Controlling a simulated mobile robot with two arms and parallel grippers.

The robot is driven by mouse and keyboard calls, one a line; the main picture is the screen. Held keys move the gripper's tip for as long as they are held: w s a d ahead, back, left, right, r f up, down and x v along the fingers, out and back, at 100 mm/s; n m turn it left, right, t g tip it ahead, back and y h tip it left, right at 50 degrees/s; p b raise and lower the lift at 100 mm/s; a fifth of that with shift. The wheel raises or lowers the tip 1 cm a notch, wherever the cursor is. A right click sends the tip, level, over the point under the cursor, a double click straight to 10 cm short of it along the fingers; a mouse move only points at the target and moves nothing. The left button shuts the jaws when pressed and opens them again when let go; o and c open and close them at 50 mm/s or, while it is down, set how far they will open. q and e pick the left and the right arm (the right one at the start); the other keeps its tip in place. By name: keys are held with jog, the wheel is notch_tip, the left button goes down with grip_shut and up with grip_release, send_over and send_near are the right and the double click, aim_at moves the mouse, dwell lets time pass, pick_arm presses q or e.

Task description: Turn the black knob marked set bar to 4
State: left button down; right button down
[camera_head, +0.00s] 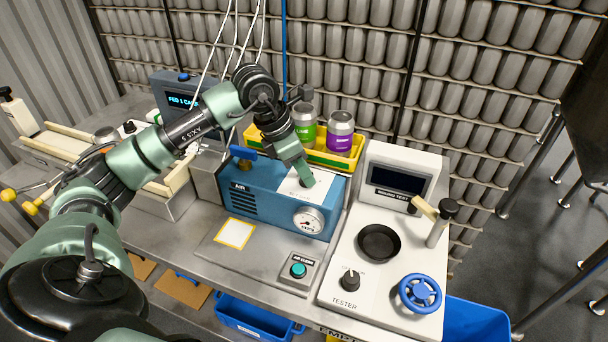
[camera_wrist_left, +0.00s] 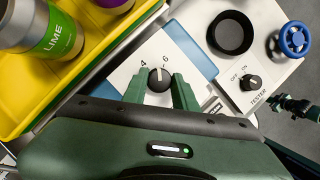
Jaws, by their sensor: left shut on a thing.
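The black knob (camera_wrist_left: 159,80) sits on a white plate (camera_wrist_left: 134,70) with the numbers 4 and 6 showing. Its white pointer line points up in the left wrist view, between the two numbers and closer to the 6. My left gripper (camera_wrist_left: 160,92) has a green finger on each side of the knob and is shut on it. In the head view the left gripper (camera_head: 306,178) comes down onto the white plate on top of the blue air unit (camera_head: 262,201) and mostly hides the knob.
A pressure gauge (camera_head: 308,220) is on the front of the blue unit. A yellow bin (camera_head: 345,160) with a lime can (camera_head: 303,125) and a purple can (camera_head: 340,132) stands behind. The white tester (camera_head: 378,295), with its blue handwheel (camera_head: 420,293), is to the right.

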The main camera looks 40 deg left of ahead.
pick_arm(q)
jog(key=n+t+y+b, duration=0.1)
jog(key=n, duration=0.2)
jog(key=shift+d+n+b, duration=0.1)
jog(key=shift+n+b, duration=0.2)
jog(key=shift+b, duration=0.05)
jog(key=shift+r+n+y+b, duration=0.1)
jog(key=shift+n+y+b, duration=0.6)
jog(key=shift+n, duration=1)
jog(key=c, duration=1.1)
grip_release()
jog(key=v, duration=0.7)
jog(key=shift+s+d+r+b, duration=0.1)
jog(key=shift+s+r+b, duration=0.1)
jog(key=shift+r+b, duration=0.15)
